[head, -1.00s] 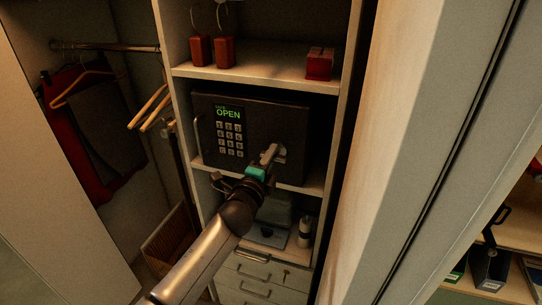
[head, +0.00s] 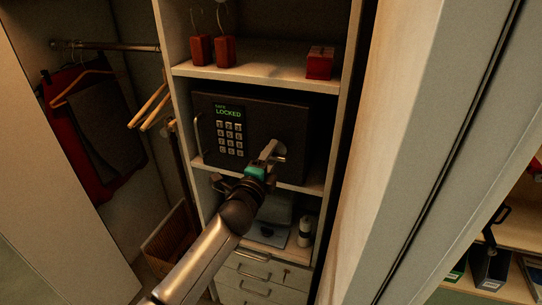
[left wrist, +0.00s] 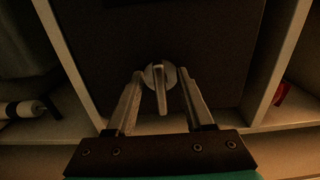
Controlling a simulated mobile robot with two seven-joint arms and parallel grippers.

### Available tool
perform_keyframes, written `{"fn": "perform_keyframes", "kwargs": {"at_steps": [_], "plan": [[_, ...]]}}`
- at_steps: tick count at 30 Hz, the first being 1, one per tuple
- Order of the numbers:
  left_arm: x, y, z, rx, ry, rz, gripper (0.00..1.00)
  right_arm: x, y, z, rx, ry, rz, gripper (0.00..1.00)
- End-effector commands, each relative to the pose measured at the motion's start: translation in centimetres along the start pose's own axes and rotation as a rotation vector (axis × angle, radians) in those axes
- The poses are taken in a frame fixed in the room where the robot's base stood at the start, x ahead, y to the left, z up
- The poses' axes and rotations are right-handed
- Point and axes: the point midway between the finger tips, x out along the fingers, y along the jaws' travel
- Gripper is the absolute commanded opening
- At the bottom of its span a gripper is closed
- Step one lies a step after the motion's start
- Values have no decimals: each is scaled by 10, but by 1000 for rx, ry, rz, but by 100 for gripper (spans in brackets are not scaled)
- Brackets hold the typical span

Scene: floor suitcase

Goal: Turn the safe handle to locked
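The dark safe (head: 178,140) stands on a closet shelf with its door shut, and its green display (head: 229,112) reads LOCKED. A keypad (head: 230,138) sits below the display. The grey safe handle (head: 279,149) is at the door's right side, partly hidden by my left gripper (head: 268,153). In the left wrist view, the handle's lever (left wrist: 161,92) lies between the two fingers of my left gripper (left wrist: 160,73), with a visible gap on both sides. The gripper is open, its fingertips close to the handle's round base. My right gripper is not in view.
Shelf boards lie above and below the safe, with red boxes (head: 320,63) above and a bottle (head: 305,231) below. Drawers (head: 255,272) are under that. Hangers and clothes (head: 75,125) hang at left. A tall pale panel (head: 430,120) stands at right.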

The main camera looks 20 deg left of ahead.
Motion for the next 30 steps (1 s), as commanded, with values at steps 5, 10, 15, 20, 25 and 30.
{"fn": "perform_keyframes", "kwargs": {"at_steps": [5, 10, 15, 20, 25, 30], "plan": [[0, 0, 0, 0, 0, 0, 52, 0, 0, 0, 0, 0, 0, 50], [-6, 0, 0, 1, 0, 0, 52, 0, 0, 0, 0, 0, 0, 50], [-26, 1, 0, 1, 0, 1, 52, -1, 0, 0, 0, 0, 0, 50], [-52, 1, 0, 1, 0, 1, 52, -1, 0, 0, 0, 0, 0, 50], [-80, 1, 0, 1, 1, 2, 52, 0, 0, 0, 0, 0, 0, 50], [-108, 1, 0, 0, 0, 2, 52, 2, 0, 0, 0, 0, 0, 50]]}}
